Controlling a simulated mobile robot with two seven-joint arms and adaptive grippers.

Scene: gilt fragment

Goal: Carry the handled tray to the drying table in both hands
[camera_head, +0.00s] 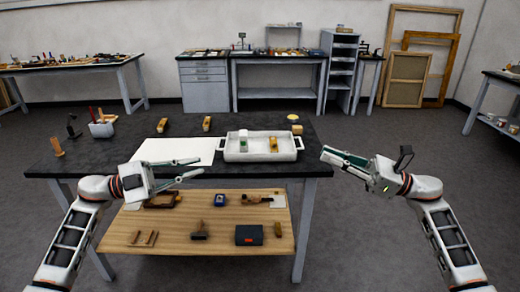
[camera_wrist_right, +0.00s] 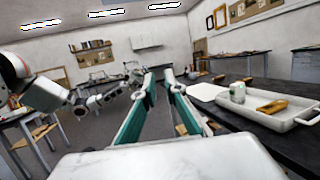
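The white handled tray (camera_head: 235,156) rests on the dark top of the near table (camera_head: 320,166). A small green-and-white item (camera_head: 244,143) and a yellow-brown block (camera_head: 273,145) lie in it. My left gripper (camera_head: 201,166) is open and empty, left of the tray and in front of the white sheet. My right gripper (camera_head: 325,153) is open and empty, just right of the tray's right handle and apart from it. In the right wrist view its two teal fingers (camera_wrist_right: 160,75) stand apart, with the tray (camera_wrist_right: 270,122) to their right. I cannot tell which table is the drying table.
A white sheet (camera_head: 175,151) lies left of the tray. Blocks and tools stand on the table's far and left parts. A wooden lower shelf (camera_head: 170,231) holds small items. Other tables stand at the back left (camera_head: 75,66), back middle (camera_head: 280,57) and right (camera_head: 507,82). Floor between is clear.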

